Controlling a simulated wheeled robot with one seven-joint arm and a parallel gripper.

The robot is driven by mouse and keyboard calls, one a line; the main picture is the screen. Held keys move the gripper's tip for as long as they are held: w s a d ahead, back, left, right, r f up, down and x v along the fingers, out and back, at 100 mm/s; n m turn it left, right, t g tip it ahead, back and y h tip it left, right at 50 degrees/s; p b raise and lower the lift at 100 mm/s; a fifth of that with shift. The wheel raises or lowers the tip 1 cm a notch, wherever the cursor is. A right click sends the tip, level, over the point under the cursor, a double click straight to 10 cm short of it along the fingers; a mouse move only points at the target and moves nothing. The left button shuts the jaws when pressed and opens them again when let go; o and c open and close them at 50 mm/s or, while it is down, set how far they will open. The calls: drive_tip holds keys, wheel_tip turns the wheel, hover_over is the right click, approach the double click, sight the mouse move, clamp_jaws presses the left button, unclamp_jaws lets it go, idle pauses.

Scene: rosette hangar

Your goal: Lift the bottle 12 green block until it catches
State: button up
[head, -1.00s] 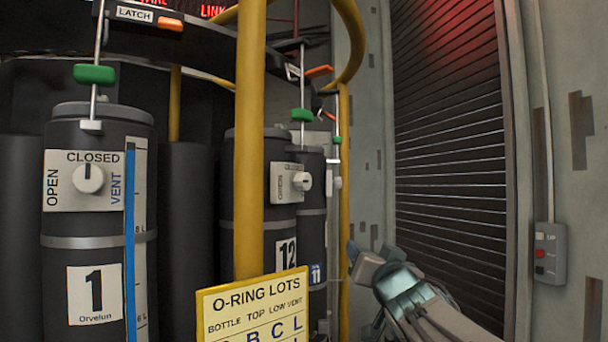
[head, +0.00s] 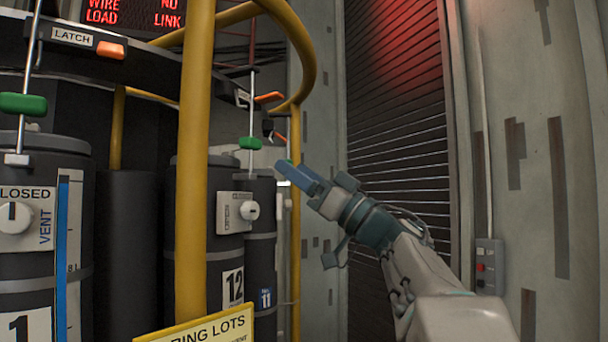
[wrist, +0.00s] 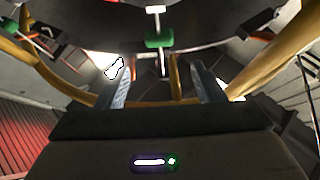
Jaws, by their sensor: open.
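The bottle 12 green block (head: 250,143) sits on a thin upright rod above the dark bottle 12 (head: 228,262), below an orange latch lever (head: 268,98). My gripper (head: 286,168) is open and empty, to the right of the block and slightly lower in the head view, apart from it. In the wrist view a green block (wrist: 159,38), which appears to be the same one, lies ahead of the gap between the two fingers of my gripper (wrist: 158,72). The bottle 11 block is not clearly visible behind my gripper.
A yellow sign (head: 205,332) is low in front. A dark shutter (head: 395,110) is behind my arm.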

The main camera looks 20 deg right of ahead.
sight(257, 142)
drive_tip(key=shift+p+x, duration=2.6)
drive_tip(key=shift+x, duration=2.2)
drive_tip(key=shift+w+a+r+p, duration=0.25)
drive_tip(key=shift+r+p, duration=0.05)
drive_tip(key=c, duration=1.1)
drive_tip(key=shift+r+p, duration=2.5)
drive_tip(key=shift+r, duration=0.25)
drive_tip(key=shift+c, duration=0.3)
drive_tip(key=shift+r+p, duration=0.45)
drive_tip(key=shift+r, duration=1.5)
drive_tip(key=o, duration=1.2)
drive_tip(key=shift+f, duration=0.1)
drive_tip(key=shift+c, duration=0.2)
